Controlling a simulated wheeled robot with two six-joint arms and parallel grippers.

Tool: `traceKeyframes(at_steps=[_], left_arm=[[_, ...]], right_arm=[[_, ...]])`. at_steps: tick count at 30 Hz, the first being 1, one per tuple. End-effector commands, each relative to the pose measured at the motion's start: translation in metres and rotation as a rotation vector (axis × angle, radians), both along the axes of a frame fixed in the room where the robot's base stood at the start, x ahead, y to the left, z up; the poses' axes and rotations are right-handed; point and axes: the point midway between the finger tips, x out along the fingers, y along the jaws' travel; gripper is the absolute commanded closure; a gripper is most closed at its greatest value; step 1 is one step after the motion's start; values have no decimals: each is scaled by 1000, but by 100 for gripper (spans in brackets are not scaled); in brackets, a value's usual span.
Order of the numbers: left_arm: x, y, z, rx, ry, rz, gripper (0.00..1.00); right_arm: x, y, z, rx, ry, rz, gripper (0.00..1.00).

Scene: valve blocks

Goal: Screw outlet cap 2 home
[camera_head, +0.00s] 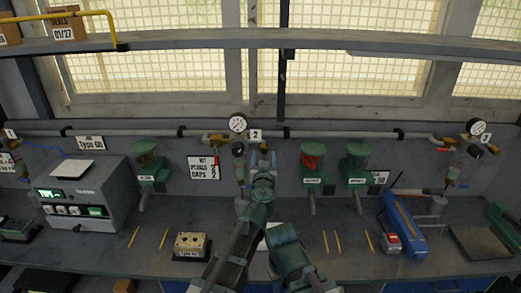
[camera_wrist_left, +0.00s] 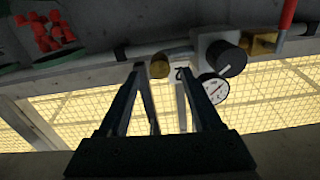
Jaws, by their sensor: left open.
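The outlet with the "2" plate (camera_head: 255,134) is on the pipe along the back wall, with a gauge (camera_head: 237,123) beside the plate. My left gripper (camera_head: 262,158) is raised in front of this outlet, just right of the gauge, and covers the cap there. In the left wrist view a round brass cap (camera_wrist_left: 160,67) shows between the tips of my open left fingers (camera_wrist_left: 162,72), apparently nearer the left finger. Whether the fingers are around it or short of it, I cannot tell. How far it is screwed on cannot be seen.
A black knob (camera_wrist_left: 228,58) and the gauge (camera_wrist_left: 215,88) are close to the fingers. Green valve units (camera_head: 313,160) hang on either side. A grey shelf (camera_head: 200,40) runs above. A tan block (camera_head: 191,246) and a blue tool (camera_head: 404,226) lie on the bench.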

Motion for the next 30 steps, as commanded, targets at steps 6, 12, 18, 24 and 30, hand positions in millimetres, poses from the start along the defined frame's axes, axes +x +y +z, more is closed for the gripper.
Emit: traceKeyframes(at_steps=[6,12,18,24,30], left_arm=[[28,-7,0,0,0,-4,34],[31,-8,0,0,0,-5,34],[31,-8,0,0,0,-5,47],[31,-8,0,0,0,-5,83],[30,-8,0,0,0,-4,100]], right_arm=[[0,0,0,0,0,0,50],[0,0,0,0,0,0,50],[0,0,0,0,0,0,50],[0,0,0,0,0,0,50],[0,0,0,0,0,0,50]])
